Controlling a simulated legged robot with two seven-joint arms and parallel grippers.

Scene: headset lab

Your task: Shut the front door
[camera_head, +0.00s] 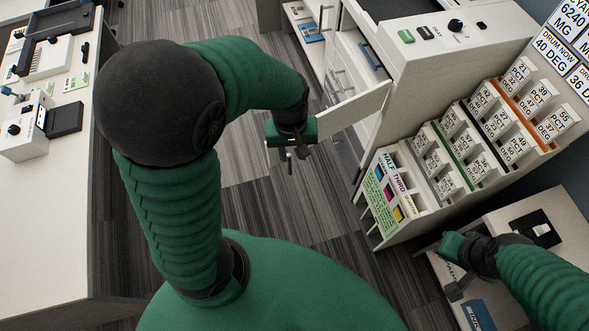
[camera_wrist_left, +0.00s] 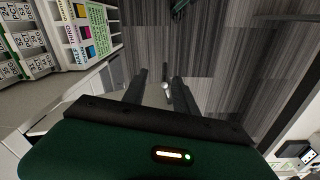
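The front door appears to be the pale flat panel (camera_head: 353,107) that stands open from the white machine (camera_head: 440,60), jutting left over the floor. My left gripper (camera_head: 290,153) is just beyond the panel's left edge, pointing down. In the left wrist view its two dark fingers (camera_wrist_left: 160,78) are apart, with a small pale round knob (camera_wrist_left: 166,87) showing between them. I cannot tell whether they touch it. My right gripper (camera_head: 456,284) is at the lower right, over the low white unit; its finger gap is unclear.
A rack of labelled slots (camera_head: 440,165) fills the machine's near side. Open drawers (camera_head: 345,60) show behind the panel. A white bench (camera_head: 50,200) with devices runs along the left. Striped grey floor (camera_head: 265,205) lies clear between them. A low white unit (camera_head: 510,235) stands at right.

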